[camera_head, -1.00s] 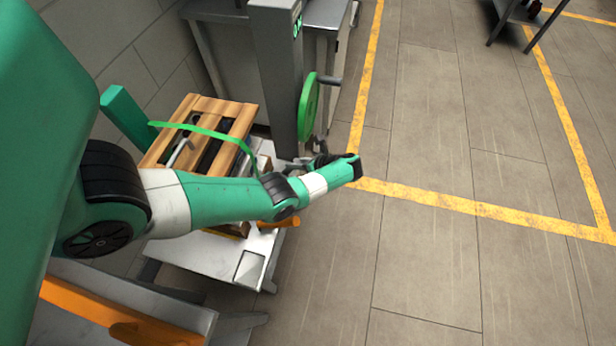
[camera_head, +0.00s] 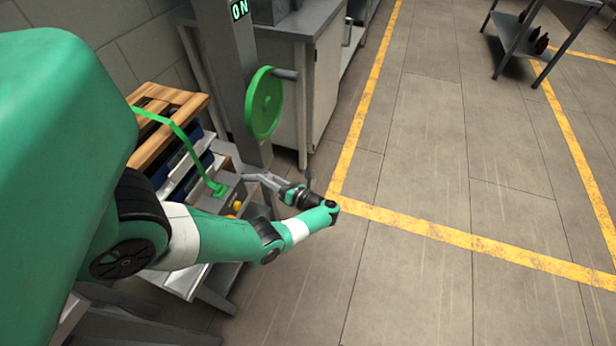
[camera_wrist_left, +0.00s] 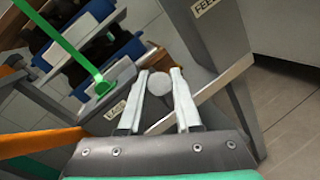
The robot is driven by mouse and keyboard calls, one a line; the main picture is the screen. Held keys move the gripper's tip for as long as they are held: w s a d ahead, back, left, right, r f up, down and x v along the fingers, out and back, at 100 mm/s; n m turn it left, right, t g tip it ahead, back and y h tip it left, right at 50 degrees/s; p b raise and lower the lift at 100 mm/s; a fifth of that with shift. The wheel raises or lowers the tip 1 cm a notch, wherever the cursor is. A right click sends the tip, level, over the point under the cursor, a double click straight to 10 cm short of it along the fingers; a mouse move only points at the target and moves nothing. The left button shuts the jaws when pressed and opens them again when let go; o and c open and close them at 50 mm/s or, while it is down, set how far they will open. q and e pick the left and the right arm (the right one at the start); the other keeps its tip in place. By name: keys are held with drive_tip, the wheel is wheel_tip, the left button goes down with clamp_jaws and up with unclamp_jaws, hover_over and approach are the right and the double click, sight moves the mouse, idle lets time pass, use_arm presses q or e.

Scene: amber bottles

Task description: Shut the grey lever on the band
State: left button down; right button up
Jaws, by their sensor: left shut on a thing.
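The green band (camera_head: 180,132) runs over a wooden-topped stack and down to a grey box (camera_head: 233,193); in the left wrist view the band (camera_wrist_left: 72,50) ends at that box, next to a small label. My left gripper (camera_head: 256,178) is beside the box, in front of the post. In the left wrist view its two fingers (camera_wrist_left: 160,98) are closed around a grey round-ended piece (camera_wrist_left: 160,84), which looks like the grey lever. My right gripper is not in view.
A grey post (camera_head: 228,75) with a green wheel (camera_head: 264,102) stands close behind the gripper. Blue crates (camera_head: 185,175) sit under the wooden top (camera_head: 165,110). An orange bar (camera_wrist_left: 40,142) is left of the fingers. Open floor (camera_head: 430,130) lies to the right.

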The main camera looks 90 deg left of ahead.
use_arm(q)
drive_tip(key=shift+f, duration=0.1)
idle(0.3)
drive_tip(key=c, duration=0.6)
unclamp_jaws()
drive_tip(key=shift+w, duration=0.1)
drive_tip(key=b+v, duration=0.1)
drive_tip(key=v, duration=1)
drive_tip(key=shift+d, duration=0.25)
drive_tip(key=shift+w, duration=0.15)
